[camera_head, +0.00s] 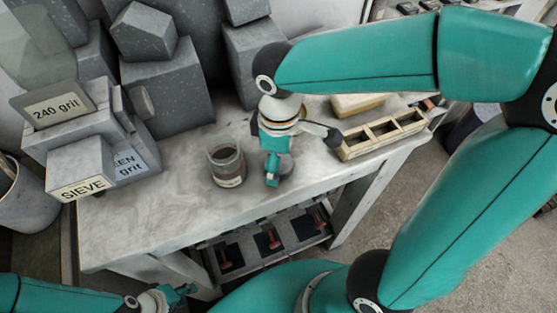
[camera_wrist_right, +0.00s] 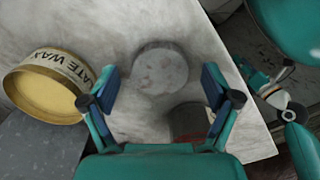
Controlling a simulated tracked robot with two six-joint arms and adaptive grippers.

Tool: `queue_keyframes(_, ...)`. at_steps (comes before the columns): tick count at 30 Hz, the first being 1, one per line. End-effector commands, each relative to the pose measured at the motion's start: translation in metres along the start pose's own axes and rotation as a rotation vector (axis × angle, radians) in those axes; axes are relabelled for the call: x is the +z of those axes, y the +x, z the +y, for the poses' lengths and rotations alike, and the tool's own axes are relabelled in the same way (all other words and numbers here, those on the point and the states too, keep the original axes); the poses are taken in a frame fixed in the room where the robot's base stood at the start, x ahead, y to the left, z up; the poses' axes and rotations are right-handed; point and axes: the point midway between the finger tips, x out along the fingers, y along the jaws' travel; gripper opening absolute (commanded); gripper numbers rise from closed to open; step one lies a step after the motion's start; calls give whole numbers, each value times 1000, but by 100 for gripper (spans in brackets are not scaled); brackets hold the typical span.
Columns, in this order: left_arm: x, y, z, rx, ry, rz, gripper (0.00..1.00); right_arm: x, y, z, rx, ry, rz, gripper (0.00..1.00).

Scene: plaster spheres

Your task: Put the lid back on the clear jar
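The clear jar (camera_head: 227,167) stands upright and open near the front of the marble-topped table, with dark contents low inside. It also shows in the right wrist view (camera_wrist_right: 190,121), partly hidden by a finger. The round pale lid (camera_wrist_right: 160,69) lies flat on the table, and part of it shows right of the jar in the head view (camera_head: 287,167). My right gripper (camera_head: 272,170) is above the lid. In its wrist view the fingers (camera_wrist_right: 160,85) are spread and empty, with the lid beyond them. My left gripper (camera_head: 174,294) is low in front of the table, apart from everything, its fingers seemingly parted and empty.
A labelled round wax tin (camera_wrist_right: 45,86) stands near the lid. A wooden divided tray (camera_head: 383,134) is at the table's right end, with a yellowish block (camera_head: 358,104) behind it. Grey blocks and grit boxes (camera_head: 83,150) fill the left and back. The front left tabletop (camera_head: 140,220) is clear.

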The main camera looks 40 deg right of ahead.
Motion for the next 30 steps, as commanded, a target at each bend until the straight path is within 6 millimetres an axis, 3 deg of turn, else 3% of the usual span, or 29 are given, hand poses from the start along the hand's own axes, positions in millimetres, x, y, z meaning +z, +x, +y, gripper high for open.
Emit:
queue_keyframes(1, 0, 0, 0, 0, 0, 0, 40, 0, 0, 0, 0, 0, 0, 77)
queue_keyframes(7, 0, 0, 0, 0, 0, 0, 40, -1, 0, 0, 0, -2, 0, 44)
queue_keyframes(20, 0, 0, 0, 0, 0, 0, 40, -1, -3, 0, 1, -2, 2, 43)
queue_keyframes(26, 0, -1, 0, 0, 0, 0, 40, -2, -19, 0, 2, -2, 3, 43)
queue_keyframes(30, 0, -1, 0, 0, 0, 0, 40, -2, -42, 0, 3, -2, 6, 43)
